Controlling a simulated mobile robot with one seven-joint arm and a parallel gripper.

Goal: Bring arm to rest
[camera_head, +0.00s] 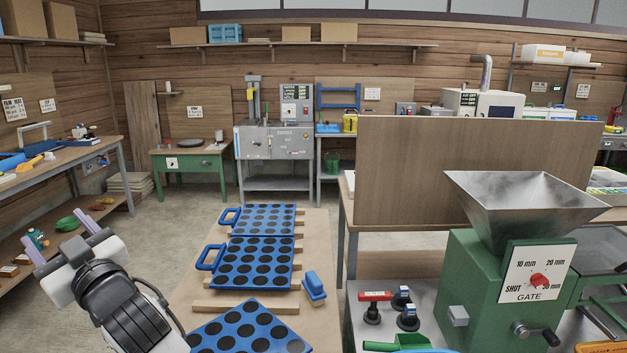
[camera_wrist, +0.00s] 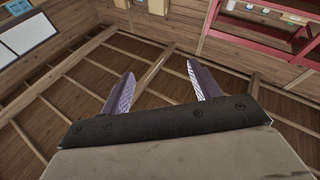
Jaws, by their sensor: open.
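My gripper (camera_head: 68,252) is at the lower left in the head view, raised beside the low wooden table. Its two purple-grey fingers stand wide apart with nothing between them. In the wrist view my gripper (camera_wrist: 162,92) also shows open and empty, with the fingers pointing toward the wooden ceiling or upper wall. The fingers touch nothing that I can see. My wrist and forearm run down to the bottom edge of the head view.
Blue plates with round dark holes (camera_head: 253,262) lie on the low table (camera_head: 322,340), with a small blue-handled block (camera_head: 314,287). A left workbench (camera_head: 65,160) stands behind my gripper. A green machine with a metal hopper (camera_head: 520,205) stands at right.

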